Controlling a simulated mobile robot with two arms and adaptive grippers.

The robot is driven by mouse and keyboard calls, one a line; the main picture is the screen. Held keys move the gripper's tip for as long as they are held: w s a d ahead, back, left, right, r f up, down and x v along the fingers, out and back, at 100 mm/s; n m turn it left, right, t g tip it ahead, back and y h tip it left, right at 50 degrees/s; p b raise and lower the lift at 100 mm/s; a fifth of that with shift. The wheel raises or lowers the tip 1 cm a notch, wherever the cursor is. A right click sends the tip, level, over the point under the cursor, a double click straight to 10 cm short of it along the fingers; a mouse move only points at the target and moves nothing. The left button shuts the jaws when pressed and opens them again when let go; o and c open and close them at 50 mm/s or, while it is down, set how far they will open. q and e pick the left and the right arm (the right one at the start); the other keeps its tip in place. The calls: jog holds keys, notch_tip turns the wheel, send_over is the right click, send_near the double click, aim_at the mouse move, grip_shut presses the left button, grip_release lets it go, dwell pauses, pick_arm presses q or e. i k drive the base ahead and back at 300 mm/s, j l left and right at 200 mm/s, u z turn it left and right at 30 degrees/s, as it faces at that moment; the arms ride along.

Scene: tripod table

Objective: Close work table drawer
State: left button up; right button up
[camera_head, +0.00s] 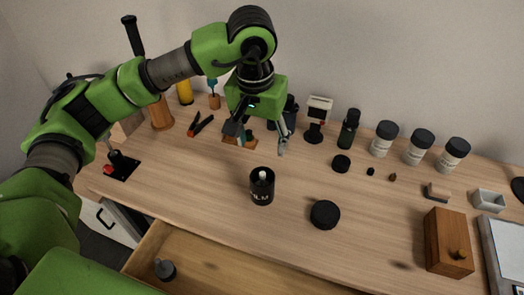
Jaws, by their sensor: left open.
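The work table (215,186) has a wooden top. Its drawer (220,263) is pulled out below the front edge at the lower left, and I see into it. A small grey object (164,269) stands inside the drawer on the left. The drawer's front panel is out of the picture or behind my arm. My left gripper (262,148) hangs over the middle of the table top, open and empty, away from the drawer. Its fingers point down above and behind a black film can (262,190). My right gripper does not show.
A black lid (325,214) lies near the front edge. A wooden box (448,243) stands at the right. Several white jars with black lids (419,147) stand at the back right. Red pliers (200,124) lie at the back left. A white cabinet with a handle (106,217) is at the left.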

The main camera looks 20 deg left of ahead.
aim_at(204, 266)
jog(key=k+j, duration=0.1)
jog(key=k, duration=1.9)
